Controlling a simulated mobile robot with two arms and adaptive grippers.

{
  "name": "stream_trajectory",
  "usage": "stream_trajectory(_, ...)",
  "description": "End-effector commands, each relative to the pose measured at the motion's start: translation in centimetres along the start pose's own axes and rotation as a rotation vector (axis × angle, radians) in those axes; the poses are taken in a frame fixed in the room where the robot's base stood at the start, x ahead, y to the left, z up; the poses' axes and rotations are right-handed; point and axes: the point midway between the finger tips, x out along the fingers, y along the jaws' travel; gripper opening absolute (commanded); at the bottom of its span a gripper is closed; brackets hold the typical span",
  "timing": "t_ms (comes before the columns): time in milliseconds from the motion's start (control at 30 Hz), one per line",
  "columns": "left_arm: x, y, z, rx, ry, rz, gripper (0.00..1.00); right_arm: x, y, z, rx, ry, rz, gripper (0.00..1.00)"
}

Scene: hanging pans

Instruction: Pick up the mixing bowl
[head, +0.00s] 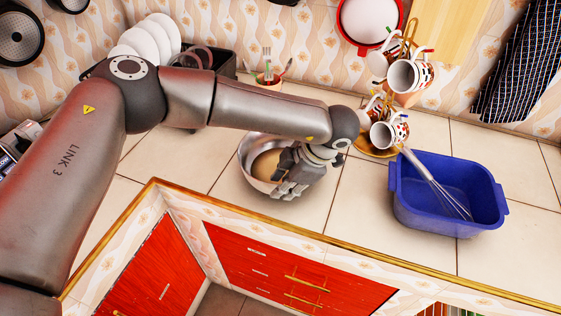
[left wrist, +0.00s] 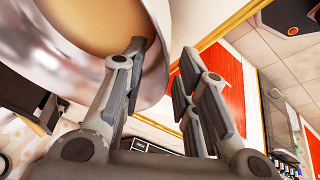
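The mixing bowl (head: 254,150) is a shiny metal bowl with tan showing inside it. It sits on the tiled counter in the middle of the head view, and its silver side fills the upper left of the left wrist view (left wrist: 55,62). My left gripper (head: 286,187) is at the bowl's right front rim, partly covering it. In the left wrist view its fingers (left wrist: 163,57) stand apart, with one overlapping the bowl's inside and the other beyond the rim. The bowl's wall shows in the gap between them; contact cannot be told. My right gripper is not in view.
A blue basin (head: 415,205) with a whisk (head: 440,188) in it stands to the right. A mug stand with several mugs (head: 388,133) is behind my left wrist. White plates (head: 155,38) in a rack stand at the back left. The counter's wooden front edge (head: 270,216) runs close before the bowl.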

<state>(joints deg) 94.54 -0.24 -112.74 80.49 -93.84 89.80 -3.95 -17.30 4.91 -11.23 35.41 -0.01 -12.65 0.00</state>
Motion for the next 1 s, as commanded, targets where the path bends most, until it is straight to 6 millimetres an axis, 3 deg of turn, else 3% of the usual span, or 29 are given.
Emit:
stream_trajectory(200, 2.1, 0.1, -0.1, -0.002, 0.0, 0.0, 0.28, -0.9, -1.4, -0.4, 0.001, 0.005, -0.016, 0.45)
stream_trajectory(400, 2.2, 0.1, 0.0, -0.002, 0.0, 0.0, 0.28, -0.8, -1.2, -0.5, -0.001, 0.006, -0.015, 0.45)
stream_trajectory(633, 2.2, 0.1, 0.0, -0.002, 0.0, 0.0, 0.01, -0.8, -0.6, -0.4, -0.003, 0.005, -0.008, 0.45)
stream_trajectory(1000, 2.0, 0.2, -0.1, -0.005, 0.0, 0.004, 0.0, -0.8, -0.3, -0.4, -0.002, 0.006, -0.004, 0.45)
